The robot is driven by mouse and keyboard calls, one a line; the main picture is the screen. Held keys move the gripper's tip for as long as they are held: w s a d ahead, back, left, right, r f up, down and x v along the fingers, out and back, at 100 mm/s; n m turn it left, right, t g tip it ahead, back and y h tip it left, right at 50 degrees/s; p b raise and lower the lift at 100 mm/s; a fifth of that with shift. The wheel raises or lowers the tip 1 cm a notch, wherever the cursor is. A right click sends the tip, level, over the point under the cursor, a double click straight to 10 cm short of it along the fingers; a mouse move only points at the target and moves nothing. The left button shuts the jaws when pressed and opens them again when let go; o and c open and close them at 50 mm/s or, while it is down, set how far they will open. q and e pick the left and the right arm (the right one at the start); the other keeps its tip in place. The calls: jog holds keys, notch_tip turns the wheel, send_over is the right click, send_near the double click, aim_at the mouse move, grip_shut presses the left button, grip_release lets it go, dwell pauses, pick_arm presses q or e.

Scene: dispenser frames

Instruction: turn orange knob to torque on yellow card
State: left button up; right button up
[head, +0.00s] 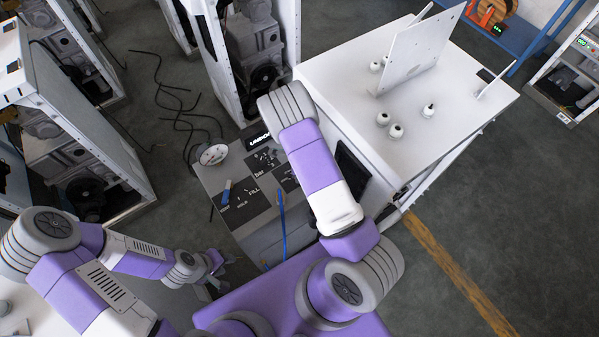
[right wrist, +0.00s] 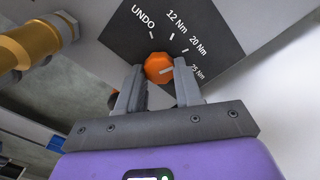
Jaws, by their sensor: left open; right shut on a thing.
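The orange knob (right wrist: 158,67) sits on a dark dial plate (right wrist: 182,30) marked UNDO, 12 Nm, 20 Nm and 25 Nm. Its white pointer line points right, toward the 25 Nm mark. My right gripper (right wrist: 157,76) has a finger on each side of the knob and is shut on it. In the head view my right arm hides that gripper and the knob. My left gripper (head: 217,275) is open, low at the left of the console, away from the dials. No yellow card shows in either view.
The grey console (head: 224,176) carries several dark label plates and a blue-handled part (head: 227,190). A round gauge (head: 213,154) stands at its back corner. A white-topped cabinet (head: 440,135) stands to the right. A brass fitting (right wrist: 25,45) is left of the knob.

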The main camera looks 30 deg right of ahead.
jog(key=shift+w, duration=0.1)
jog(key=o, duration=1)
jog(key=shift+o, duration=0.2)
notch_tip(320, 180, up, 8)
jog(key=shift+f, duration=0.15)
